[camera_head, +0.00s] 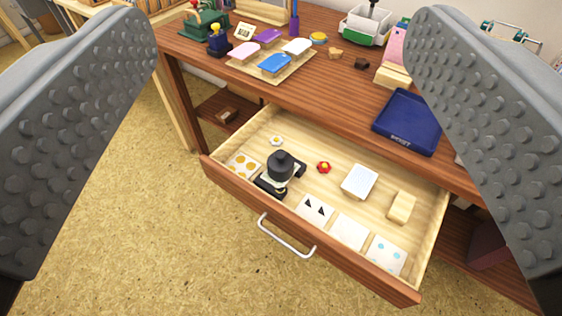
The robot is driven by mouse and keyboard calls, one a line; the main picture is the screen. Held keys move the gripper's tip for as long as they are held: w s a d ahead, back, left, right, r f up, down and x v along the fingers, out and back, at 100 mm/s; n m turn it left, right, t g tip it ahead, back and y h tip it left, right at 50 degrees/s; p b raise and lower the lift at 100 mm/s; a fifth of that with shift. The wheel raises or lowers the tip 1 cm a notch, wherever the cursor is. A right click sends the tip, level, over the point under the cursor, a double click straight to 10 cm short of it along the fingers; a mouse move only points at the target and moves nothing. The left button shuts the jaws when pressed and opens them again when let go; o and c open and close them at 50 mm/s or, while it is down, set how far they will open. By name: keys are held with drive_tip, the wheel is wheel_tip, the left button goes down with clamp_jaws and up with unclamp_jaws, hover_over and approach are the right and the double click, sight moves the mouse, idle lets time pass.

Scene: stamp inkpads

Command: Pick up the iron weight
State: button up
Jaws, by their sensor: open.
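The iron weight (281,167) looks like a dark, knobbed cylinder. It is inside the open drawer (330,246), in its left half, on or against a dark-and-pale object (272,186) whose shape is partly hidden. My gripper (283,150) is open and empty. Its two grey studded fingers frame the left and right of the view, with the desk and drawer seen between them. The fingers are apart from the weight, which lies beyond them near the middle of the view.
On the wooden desk (320,88) stand a blue tray (408,122) and colored inkpads (275,64). Floor lies clear at left.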

drive_tip(key=shift+o, duration=0.5)
drive_tip(key=shift+w, duration=0.1)
drive_tip(key=n+g, duration=0.6)
drive_tip(key=g, duration=1.1)
hover_over(281, 153)
wheel_tip(281, 153, down, 23)
wheel_tip(281, 153, down, 17)
drive_tip(key=shift+r, duration=0.2)
clamp_jaws()
